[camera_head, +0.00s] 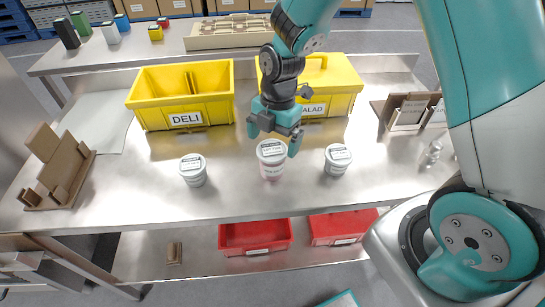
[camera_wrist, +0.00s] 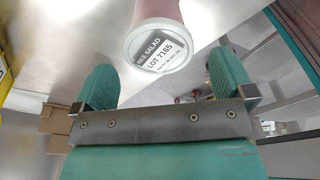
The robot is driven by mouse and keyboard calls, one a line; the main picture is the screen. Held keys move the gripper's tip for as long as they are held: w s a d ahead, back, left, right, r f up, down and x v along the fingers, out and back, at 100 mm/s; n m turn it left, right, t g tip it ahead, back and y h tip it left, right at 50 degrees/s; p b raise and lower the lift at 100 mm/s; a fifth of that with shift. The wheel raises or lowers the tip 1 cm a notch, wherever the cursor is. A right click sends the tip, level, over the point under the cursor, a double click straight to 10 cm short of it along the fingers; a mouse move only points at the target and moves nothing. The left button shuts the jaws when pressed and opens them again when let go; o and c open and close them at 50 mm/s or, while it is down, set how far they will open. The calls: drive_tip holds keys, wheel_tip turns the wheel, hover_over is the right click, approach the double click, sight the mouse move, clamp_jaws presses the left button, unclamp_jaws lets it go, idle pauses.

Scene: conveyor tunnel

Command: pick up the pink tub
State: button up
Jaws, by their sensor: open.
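The pink tub (camera_head: 271,166) stands upright on the steel table, the middle one of three white-lidded tubs. Only its lower side shows pink in the head view. In the wrist view the pink tub (camera_wrist: 157,40) has a white lid labelled "RICE SALAD LOT 7165", with its body running out of the top of the picture. My gripper (camera_head: 274,137) is open and empty, just above and behind the tub's lid. In the wrist view my gripper (camera_wrist: 164,80) has its two teal fingers apart, with the tub ahead of the gap. I see no clear contact.
Similar tubs stand to the left (camera_head: 193,169) and right (camera_head: 337,159). A yellow DELI bin (camera_head: 183,118) and a yellow SALAD bin (camera_head: 345,83) are behind. A cardboard rack (camera_head: 55,167) is at the left. Red bins (camera_head: 255,249) sit on the lower shelf.

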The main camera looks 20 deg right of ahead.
sight(272, 148)
drive_tip(key=shift+s+a+f+p, duration=0.15)
drive_tip(key=shift+f+p, duration=0.25)
drive_tip(key=shift+f, duration=1.15)
drive_tip(key=shift+a+f+p, duration=0.15)
drive_tip(key=shift+f+p, duration=0.25)
drive_tip(key=shift+f, duration=1.15)
drive_tip(key=c, duration=1)
drive_tip(key=shift+o, duration=0.2)
drive_tip(key=shift+r, duration=0.1)
wheel_tip(272, 148, up, 20)
drive_tip(key=b, duration=0.2)
